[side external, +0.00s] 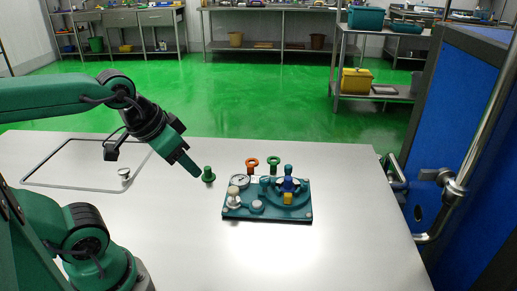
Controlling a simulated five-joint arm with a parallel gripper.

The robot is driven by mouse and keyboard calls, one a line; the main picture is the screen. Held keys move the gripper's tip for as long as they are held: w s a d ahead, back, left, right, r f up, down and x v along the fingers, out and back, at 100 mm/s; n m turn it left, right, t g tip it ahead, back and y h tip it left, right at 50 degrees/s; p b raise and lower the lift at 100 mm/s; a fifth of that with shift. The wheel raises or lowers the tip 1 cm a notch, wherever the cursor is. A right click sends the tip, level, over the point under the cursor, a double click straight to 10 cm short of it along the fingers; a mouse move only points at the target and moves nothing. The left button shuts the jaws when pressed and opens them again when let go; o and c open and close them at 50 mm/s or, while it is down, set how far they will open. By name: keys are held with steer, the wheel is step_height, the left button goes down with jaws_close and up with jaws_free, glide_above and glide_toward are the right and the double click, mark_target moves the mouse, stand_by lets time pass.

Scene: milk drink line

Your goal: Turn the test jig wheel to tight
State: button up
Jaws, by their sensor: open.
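The test jig (235,213) is a teal plate on the steel table, right of centre. On it are a round white gauge (240,181), a pale knob (234,192), a low grey button-like part (257,206), and a round teal part with a blue piece (289,185) and a yellow block (288,198). Which part is the wheel, and any tight mark, is too small to tell. My gripper (194,172) is open and empty, above the table and left of the jig, apart from it.
An orange ring-topped part (252,163) and a green one (273,162) stand at the jig's back edge. The table front (330,255) is clear.

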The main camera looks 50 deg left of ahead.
steer(key=shift+o, duration=0.9)
steer(key=n+g, duration=0.6)
steer(key=n, duration=1.2)
glide_above(265, 178)
step_height(265, 178, down, 11)
steer(key=shift+f, duration=0.1)
steer(key=shift+f, duration=3.85)
